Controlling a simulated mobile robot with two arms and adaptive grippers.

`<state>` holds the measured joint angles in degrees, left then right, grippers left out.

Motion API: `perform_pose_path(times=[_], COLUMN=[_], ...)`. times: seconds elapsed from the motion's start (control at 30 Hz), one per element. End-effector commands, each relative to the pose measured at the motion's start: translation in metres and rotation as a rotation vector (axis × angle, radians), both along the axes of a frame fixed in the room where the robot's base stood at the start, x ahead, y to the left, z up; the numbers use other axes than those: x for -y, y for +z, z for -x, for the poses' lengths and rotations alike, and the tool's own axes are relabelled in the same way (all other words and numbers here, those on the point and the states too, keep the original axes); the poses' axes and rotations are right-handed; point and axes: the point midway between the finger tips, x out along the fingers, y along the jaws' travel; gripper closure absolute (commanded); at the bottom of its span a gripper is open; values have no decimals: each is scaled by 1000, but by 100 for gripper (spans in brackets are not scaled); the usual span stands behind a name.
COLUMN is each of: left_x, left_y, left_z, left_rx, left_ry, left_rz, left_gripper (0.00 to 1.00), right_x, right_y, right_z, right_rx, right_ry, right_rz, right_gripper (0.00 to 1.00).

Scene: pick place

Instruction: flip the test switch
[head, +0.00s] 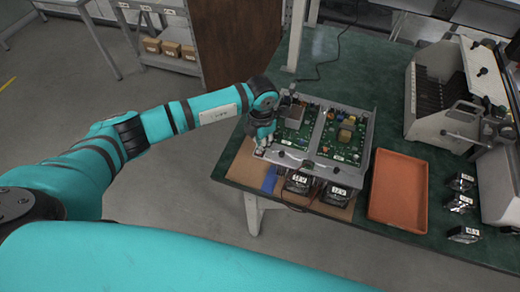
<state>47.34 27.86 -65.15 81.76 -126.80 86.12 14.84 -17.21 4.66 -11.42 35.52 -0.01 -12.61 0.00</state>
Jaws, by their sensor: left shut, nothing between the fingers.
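A metal test fixture (318,166) with two green circuit boards, a left board (297,130) and a right board (343,137), sits on the green table. My left gripper (260,150) is shut and empty at the fixture's front left corner, pointing down. A small light-coloured part shows right at its fingertips; I cannot tell whether they touch it. The test switch itself is too small or hidden to make out. My right gripper is not in view.
Two black units marked 12 V, one left (299,182) and one right (336,194), stand before the fixture on brown board. An empty orange tray (398,190) lies to the right. Several small modules (461,203) and a grey machine (440,100) stand farther right.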

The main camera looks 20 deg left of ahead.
Motion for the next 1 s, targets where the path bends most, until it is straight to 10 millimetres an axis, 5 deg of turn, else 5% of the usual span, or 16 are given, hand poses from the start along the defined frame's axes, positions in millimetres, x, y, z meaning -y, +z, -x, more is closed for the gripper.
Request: perform_pose_path(times=[1.0], left_x=[0], left_y=[69], left_z=[2], left_rx=[-5], left_ry=[0], left_rz=[-2], left_gripper=[100], right_x=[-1], right_y=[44], right_z=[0], right_rx=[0], right_ry=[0], right_rz=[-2], right_gripper=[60])
